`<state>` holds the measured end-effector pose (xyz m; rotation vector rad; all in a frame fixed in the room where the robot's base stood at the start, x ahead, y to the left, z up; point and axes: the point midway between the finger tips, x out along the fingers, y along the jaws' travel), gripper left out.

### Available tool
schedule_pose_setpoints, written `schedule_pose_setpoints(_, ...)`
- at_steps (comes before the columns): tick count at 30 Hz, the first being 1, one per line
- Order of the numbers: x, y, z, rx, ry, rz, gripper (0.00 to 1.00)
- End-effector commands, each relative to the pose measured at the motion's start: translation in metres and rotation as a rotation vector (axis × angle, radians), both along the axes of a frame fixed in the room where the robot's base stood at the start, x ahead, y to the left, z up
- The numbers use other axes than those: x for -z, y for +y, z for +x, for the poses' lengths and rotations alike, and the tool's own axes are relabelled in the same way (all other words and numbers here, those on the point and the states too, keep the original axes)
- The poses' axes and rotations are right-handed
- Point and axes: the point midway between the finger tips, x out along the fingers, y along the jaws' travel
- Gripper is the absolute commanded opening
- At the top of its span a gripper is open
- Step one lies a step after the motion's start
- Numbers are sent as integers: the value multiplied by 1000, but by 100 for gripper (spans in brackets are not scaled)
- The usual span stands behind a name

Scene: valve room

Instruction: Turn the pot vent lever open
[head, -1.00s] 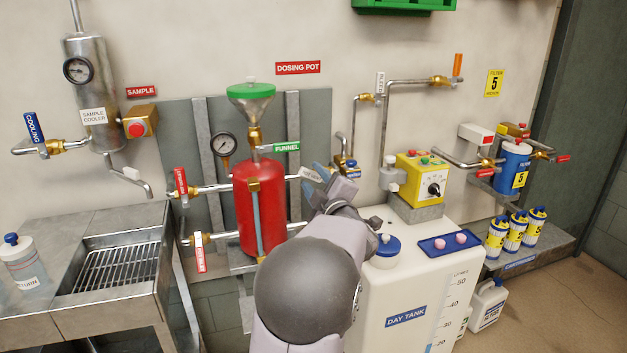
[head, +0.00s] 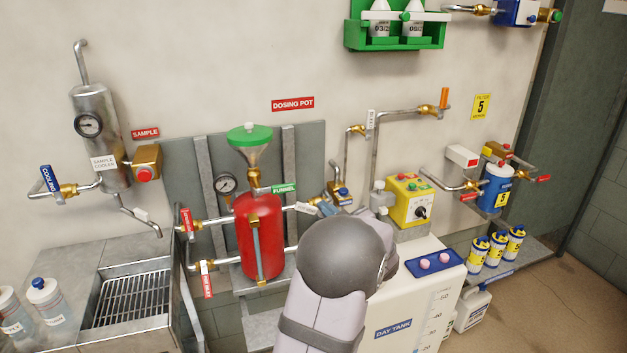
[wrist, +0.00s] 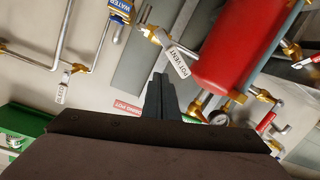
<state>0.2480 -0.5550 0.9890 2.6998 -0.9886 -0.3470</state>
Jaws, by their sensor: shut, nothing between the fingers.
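The pot vent lever is a white labelled handle (wrist: 178,62) on a brass valve (wrist: 158,36) beside the pot. In the head view its white label (head: 303,208) shows right of the pot, just left of my gripper (head: 328,209). My gripper in the wrist view (wrist: 160,78) is shut and empty. Its tips are close to the lever's label; I cannot tell whether they touch. My forearm hides most of the gripper in the head view.
The green funnel lever (head: 284,189) is above the pot vent. A pressure gauge (head: 225,184) sits left of the pot. A blue-labelled water valve (head: 340,192) is close on the right. The yellow pump (head: 408,200) and day tank (head: 425,300) stand further right.

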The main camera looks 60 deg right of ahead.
Motion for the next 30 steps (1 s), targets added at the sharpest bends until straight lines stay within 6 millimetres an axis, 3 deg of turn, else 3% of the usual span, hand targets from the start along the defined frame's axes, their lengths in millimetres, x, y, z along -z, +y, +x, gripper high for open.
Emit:
schedule_pose_setpoints(1, -18, 1, -6, 9, -41, 64, 0)
schedule_pose_setpoints(15, -48, 22, -41, 76, -401, 583, 0)
schedule_pose_setpoints(30, -47, 26, -44, 89, -476, 685, 0)
